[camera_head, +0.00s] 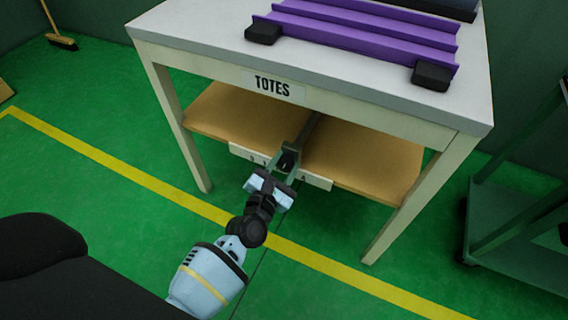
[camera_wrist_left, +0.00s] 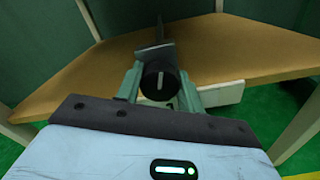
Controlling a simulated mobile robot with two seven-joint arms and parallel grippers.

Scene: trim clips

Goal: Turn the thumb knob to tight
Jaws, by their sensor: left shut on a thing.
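The thumb knob (camera_wrist_left: 161,84) is a dark round knob with a white pointer line, seen end-on in the left wrist view. The line looks nearly upright there. In the head view the knob (camera_head: 289,158) is a small dark shape at the front edge of the lower shelf, partly hidden by my fingers. My left gripper (camera_head: 283,168) is shut on the knob, with one finger on each side (camera_wrist_left: 158,90). A white marked strip (camera_head: 318,182) runs along the shelf edge behind the gripper; its marks are too small to read surely. My right gripper is not in view.
The table (camera_head: 215,45) labelled TOTES stands over the wooden shelf (camera_head: 365,160), its top overhanging my gripper. Purple rails (camera_head: 370,32) with black end blocks lie on top. A green cart (camera_head: 515,225) stands right. Green floor in front is clear.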

